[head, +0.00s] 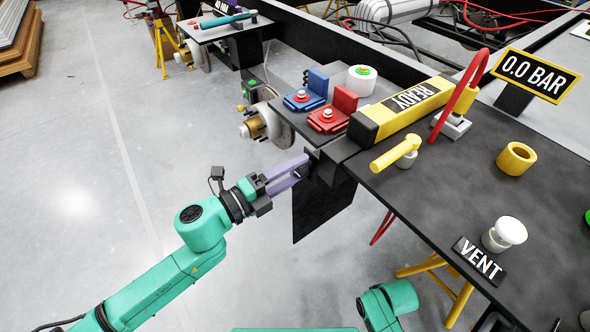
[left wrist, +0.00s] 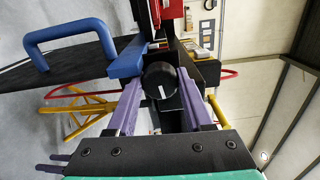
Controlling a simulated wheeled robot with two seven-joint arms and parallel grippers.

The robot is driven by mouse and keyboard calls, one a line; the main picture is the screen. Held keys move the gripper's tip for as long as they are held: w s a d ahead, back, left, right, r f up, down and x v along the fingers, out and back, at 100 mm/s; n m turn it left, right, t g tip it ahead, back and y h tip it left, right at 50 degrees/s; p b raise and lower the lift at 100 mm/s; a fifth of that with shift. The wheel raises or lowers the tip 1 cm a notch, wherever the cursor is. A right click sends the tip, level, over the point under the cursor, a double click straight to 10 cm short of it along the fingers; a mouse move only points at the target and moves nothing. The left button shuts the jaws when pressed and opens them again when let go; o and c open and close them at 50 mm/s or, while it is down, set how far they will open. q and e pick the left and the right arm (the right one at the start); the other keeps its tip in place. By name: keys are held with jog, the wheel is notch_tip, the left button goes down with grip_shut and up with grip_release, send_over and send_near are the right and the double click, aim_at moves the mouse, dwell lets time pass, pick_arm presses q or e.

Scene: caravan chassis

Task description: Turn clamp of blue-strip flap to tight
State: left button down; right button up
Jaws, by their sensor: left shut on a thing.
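My left gripper (head: 302,167) has its purple fingers at a dark clamp block (head: 324,165) on the table's near corner, above a hanging black flap (head: 320,210). In the left wrist view, the fingers (left wrist: 160,88) sit on either side of a round black clamp knob (left wrist: 159,80) with a white mark on its face, and the gripper is shut on it. The mark looks roughly upright in that view. A blue strip (left wrist: 127,57) shows just beside the knob. No blue strip can be made out on the flap in the head view. My right gripper is out of view.
On the dark table (head: 420,205) are a yellow READY bar (head: 405,107), a yellow lever (head: 396,153), a yellow ring (head: 516,159) and a white VENT knob (head: 505,234). Blue (head: 305,100) and red (head: 328,119) fittings stand behind.

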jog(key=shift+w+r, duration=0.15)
pick_arm(q)
jog(key=shift+f, duration=0.1)
jog(key=shift+c, duration=1.5)
grip_release()
jog(key=shift+s+a, duration=0.2)
jog(key=v, duration=1.4)
jog(key=shift+b, duration=0.35)
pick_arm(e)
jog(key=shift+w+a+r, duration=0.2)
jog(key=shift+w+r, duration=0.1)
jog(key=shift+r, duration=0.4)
